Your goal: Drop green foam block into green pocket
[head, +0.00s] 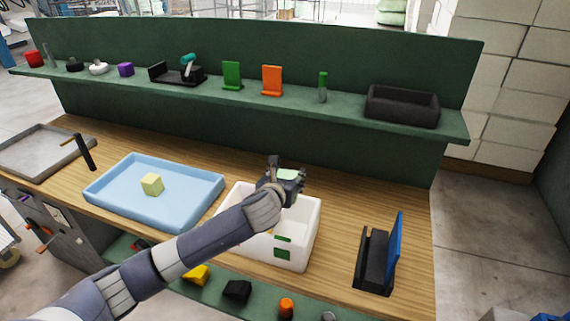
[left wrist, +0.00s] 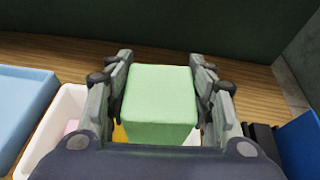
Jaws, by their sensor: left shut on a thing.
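My left gripper (head: 283,182) is shut on the green foam block (left wrist: 161,100), which fills the space between its two fingers in the left wrist view. The block's pale green top (head: 288,174) also shows in the head view. The gripper is above the back part of a white box (head: 310,240) with pockets. Inside, yellow shows in one part and pink shows at the left in the wrist view; the arm and gripper hide much of the rest. My right gripper is not in view.
A blue tray (head: 103,192) with a yellow foam block (head: 152,184) stands left of the box. A black press with a blue plate (head: 392,250) stands to the right. A dark green shelf (head: 340,109) holding several items runs behind.

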